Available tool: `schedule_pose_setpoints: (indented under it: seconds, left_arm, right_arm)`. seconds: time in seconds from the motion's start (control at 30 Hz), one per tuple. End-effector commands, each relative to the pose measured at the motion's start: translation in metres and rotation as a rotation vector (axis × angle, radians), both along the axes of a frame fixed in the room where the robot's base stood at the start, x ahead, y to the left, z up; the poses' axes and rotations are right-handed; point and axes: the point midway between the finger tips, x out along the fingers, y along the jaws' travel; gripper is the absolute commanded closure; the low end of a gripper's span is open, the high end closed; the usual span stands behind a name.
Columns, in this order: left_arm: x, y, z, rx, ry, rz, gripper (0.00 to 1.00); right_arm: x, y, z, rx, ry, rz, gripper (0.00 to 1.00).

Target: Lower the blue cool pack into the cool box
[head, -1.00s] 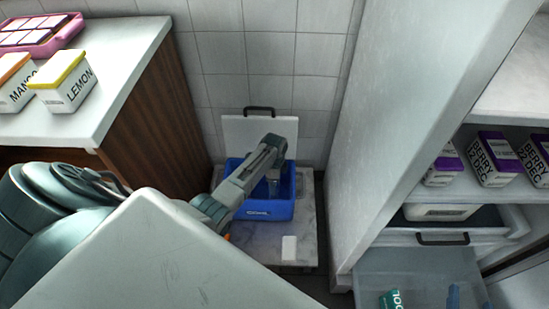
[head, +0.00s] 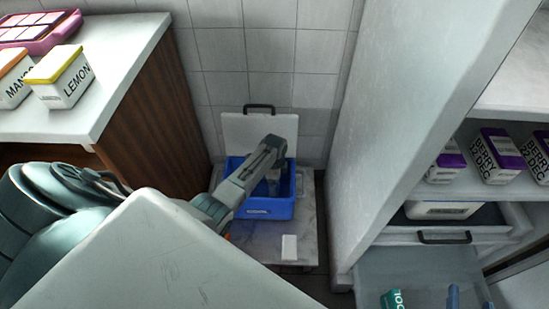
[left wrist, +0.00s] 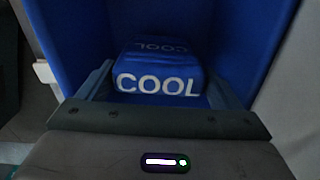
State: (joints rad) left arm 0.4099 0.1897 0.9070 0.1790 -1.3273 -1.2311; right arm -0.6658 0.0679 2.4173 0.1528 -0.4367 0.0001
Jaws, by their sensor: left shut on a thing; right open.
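The cool box (head: 263,209) is an open blue bin on a low marble-look stand, with its white lid upright behind it. My left arm comes in from the left, and its gripper (head: 273,187) reaches down inside the box. In the left wrist view, the blue cool pack (left wrist: 158,66) with white COOL lettering is between the fingers of my left gripper (left wrist: 160,84), which is shut on it. Blue box walls surround the pack there. Whether it touches the floor cannot be told. My right gripper (head: 471,300) is open at the bottom right, only its fingertips showing.
A small white block (head: 289,248) lies on the stand before the box. A tall white cabinet wall (head: 400,130) stands right of it. A counter (head: 110,70) with lemon and mango tubs is at left.

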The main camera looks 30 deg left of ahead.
Motion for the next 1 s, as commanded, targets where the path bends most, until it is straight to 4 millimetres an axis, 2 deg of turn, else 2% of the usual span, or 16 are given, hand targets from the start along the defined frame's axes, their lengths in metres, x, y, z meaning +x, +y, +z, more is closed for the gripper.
schedule_pose_setpoints:
  seconds: [1.0]
  left_arm:
    - [0.001, 0.000, -0.015, 0.000, -0.001, 0.000, 0.65]
  right_arm:
    - [0.000, 0.000, -0.011, 0.000, 0.000, 0.000, 0.42]
